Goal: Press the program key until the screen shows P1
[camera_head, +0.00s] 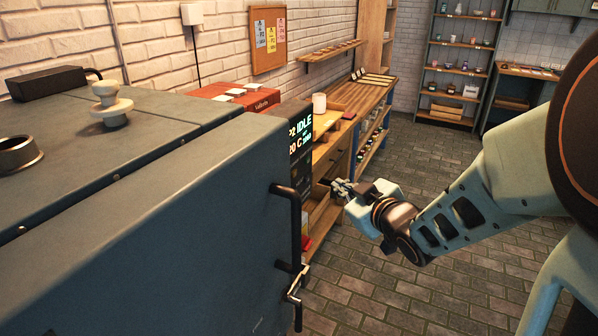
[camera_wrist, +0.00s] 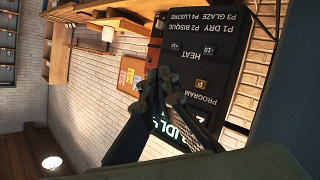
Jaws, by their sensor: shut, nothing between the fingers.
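The dark control box (camera_head: 301,160) stands at the far end of the kiln's front. Its lit screen (camera_head: 299,130) reads "P2 IDLE" with "20 C" below; some smaller text is unclear. In the wrist view the panel is upside down, and the program key (camera_wrist: 202,84), an amber-lit P, sits beside the word PROGRAM. The green screen text (camera_wrist: 180,134) is partly hidden by my fingers. My gripper (camera_wrist: 160,82) is shut and empty, its tips in front of the panel, left of the key in the wrist view. In the head view my gripper (camera_head: 338,187) is right of the box, apparently apart from it.
The large grey kiln (camera_head: 150,220) fills the left foreground, with a dark door handle (camera_head: 291,230) and latch on its front. A wooden workbench (camera_head: 365,95) runs along the brick wall behind the box. Open brick floor (camera_head: 400,290) lies right of the kiln.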

